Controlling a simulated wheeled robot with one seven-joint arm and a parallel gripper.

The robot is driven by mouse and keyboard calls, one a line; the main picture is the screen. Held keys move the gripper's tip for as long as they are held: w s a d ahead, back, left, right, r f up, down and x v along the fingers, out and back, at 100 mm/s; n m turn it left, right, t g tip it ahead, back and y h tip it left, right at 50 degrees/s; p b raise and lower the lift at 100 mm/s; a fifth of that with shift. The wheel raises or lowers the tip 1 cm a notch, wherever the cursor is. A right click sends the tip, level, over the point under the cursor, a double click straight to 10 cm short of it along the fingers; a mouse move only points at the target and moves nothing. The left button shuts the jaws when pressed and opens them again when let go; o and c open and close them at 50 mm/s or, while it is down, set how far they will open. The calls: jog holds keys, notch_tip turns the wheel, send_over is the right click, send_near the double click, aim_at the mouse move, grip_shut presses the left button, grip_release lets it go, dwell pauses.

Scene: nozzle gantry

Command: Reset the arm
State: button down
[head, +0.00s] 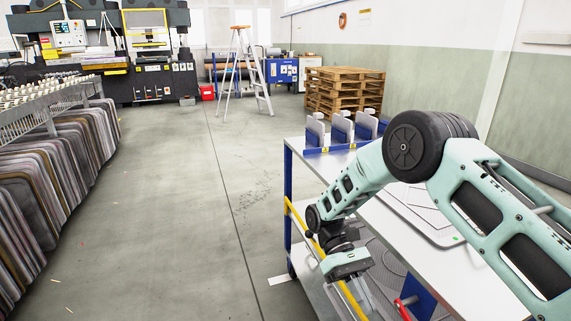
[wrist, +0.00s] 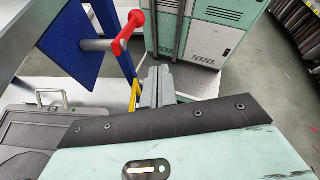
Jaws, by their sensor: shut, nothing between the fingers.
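My arm is mint green with black joints. It reaches in from the right of the head view, over the cart, and bends down at its left side. My gripper (head: 347,265) hangs low beside the cart's yellow rail, and its fingertips are hard to make out there. In the wrist view the grey fingers of my gripper (wrist: 157,86) are together with nothing between them.
The cart (head: 287,185) has a blue frame, a yellow rail (head: 330,255) and a red-ended handle (wrist: 130,28). A dark case (wrist: 28,135) lies on its lower shelf. Open floor (head: 185,210) lies left of the cart. A stepladder (head: 245,75) and pallets (head: 343,92) stand farther back.

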jog(key=s+a+r+t+y, duration=0.2)
jog(key=s+a+r+t, duration=0.35)
jog(key=s+r, duration=0.4)
jog(key=s+d+r+n+t+y, duration=0.1)
jog(key=s+d+r+t+y, duration=0.15)
jog(key=s+r+t, duration=0.6)
notch_tip(320, 180, up, 11)
jog(key=s+g+p, duration=0.1)
jog(key=p, duration=1.2)
jog(key=shift+s+a+r+g, duration=0.2)
jog(key=shift+s+g, duration=0.05)
jog(key=shift+g, duration=0.15)
jog(key=shift+y, duration=0.25)
